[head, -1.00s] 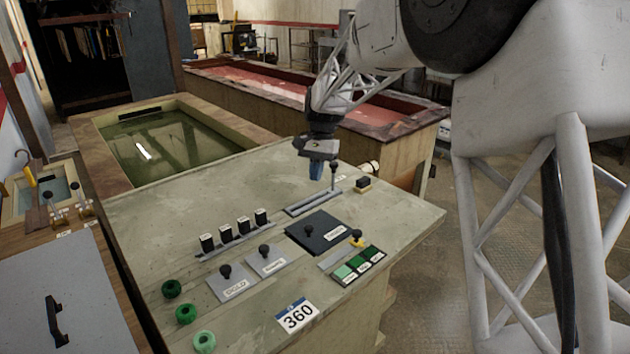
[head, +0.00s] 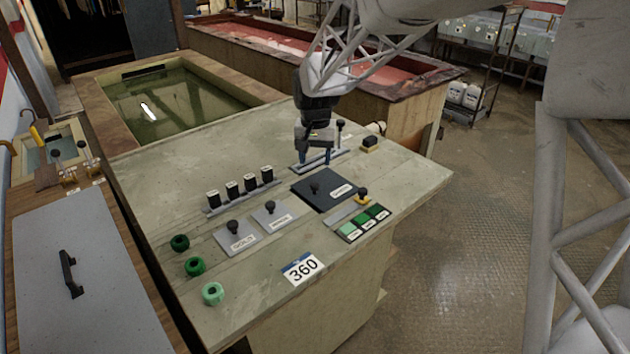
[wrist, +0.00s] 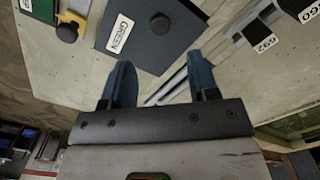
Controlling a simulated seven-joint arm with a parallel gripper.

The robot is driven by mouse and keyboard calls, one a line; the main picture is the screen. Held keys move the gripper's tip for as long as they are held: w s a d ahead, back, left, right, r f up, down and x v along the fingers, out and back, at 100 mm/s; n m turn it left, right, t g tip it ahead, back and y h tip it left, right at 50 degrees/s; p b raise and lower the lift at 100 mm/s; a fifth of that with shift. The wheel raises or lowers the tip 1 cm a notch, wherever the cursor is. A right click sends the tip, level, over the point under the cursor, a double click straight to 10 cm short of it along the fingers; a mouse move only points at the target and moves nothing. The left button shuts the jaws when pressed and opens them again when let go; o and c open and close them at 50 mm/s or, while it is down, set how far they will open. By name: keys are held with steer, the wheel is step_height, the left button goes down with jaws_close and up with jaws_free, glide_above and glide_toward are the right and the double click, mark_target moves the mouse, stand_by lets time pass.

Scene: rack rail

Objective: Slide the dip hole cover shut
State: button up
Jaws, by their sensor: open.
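A dark square plate (head: 322,203) with a black knob (head: 315,189) lies flat on the sloping panel; the wrist view shows it (wrist: 150,56) with a label reading GREEN. Two smaller grey plates with knobs, a left one (head: 228,244) and a right one (head: 277,221), lie to its left. I cannot tell for sure which plate is the dip hole cover, and no open hole shows. My gripper (head: 314,162) is open and empty, with blue fingers pointing down just behind the dark plate, over a slotted rail (head: 335,160). It also shows in the wrist view (wrist: 161,80), apart from the knob.
A black-knobbed lever (head: 340,126) stands behind my gripper. Several black numbered blocks (head: 232,189) stand in a row on the left. A green-water tank (head: 180,108) is behind.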

mark_target(315, 184)
steer(key=shift+s+f, duration=0.1)
steer(key=shift+s, duration=0.15)
steer(key=shift+f, duration=0.15)
steer(key=shift+f, duration=3.75)
jaws_close()
